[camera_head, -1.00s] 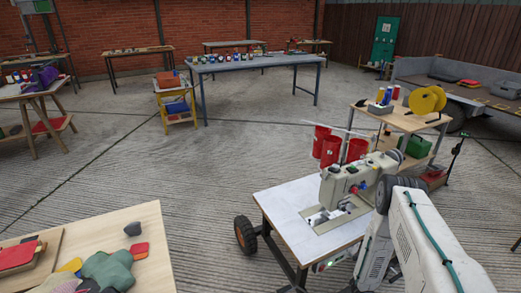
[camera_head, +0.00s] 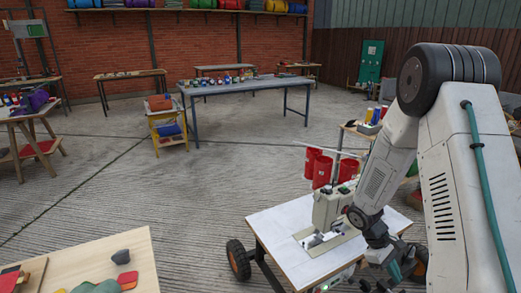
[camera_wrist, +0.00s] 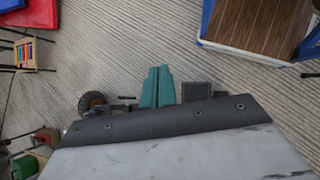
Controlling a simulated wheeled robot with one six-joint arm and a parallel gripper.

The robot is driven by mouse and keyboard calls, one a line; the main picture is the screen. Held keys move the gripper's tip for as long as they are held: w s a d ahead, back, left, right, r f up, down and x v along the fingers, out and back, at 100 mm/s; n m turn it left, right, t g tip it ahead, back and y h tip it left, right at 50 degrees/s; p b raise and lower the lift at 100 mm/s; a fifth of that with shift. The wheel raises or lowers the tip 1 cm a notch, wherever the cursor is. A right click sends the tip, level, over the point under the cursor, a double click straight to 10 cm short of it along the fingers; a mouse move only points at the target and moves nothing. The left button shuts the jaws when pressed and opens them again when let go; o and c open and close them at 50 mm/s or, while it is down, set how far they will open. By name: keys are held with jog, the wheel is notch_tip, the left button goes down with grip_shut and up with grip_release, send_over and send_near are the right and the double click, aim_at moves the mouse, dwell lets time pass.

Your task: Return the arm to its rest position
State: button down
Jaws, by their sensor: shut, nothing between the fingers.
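My arm rises on the right side of the head view, bent at a dark elbow joint, with its forearm hanging down. My gripper (camera_head: 394,271) is low beside the right edge of the sewing table (camera_head: 268,226), partly crowded by dark wrist parts. In the wrist view its teal fingers (camera_wrist: 157,87) lie together with nothing between them. The cream sewing machine (camera_head: 328,210) stands on the table, partly hidden behind my forearm. I cannot tell whether my arm touches the table.
Red cups (camera_head: 322,172) stand behind the sewing machine. A wooden table (camera_head: 90,258) with small items is at the lower left. A blue-legged workbench (camera_head: 245,88) stands farther back. The concrete floor between them is clear. A wooden top (camera_wrist: 262,22) shows in the wrist view.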

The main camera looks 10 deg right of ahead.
jog(key=s+a+r+m+t+y, duration=0.1)
jog(key=s+a+r, duration=0.4)
jog(key=r, duration=0.5)
jog(key=s+a+r+m+t+y, duration=0.2)
jog(key=s+a+r, duration=0.4)
jog(key=r, duration=0.5)
jog(key=s+a+r+m+t+y, duration=0.1)
jog(key=s+a+r+t, duration=0.3)
jog(key=a+r, duration=0.5)
notch_tip(320, 180, up, 2)
jog(key=shift+s+a+r+m+y, duration=0.1)
jog(key=shift+s+a+m+y, duration=0.4)
jog(key=shift+s, duration=0.75)
jog(key=shift+d, duration=0.2)
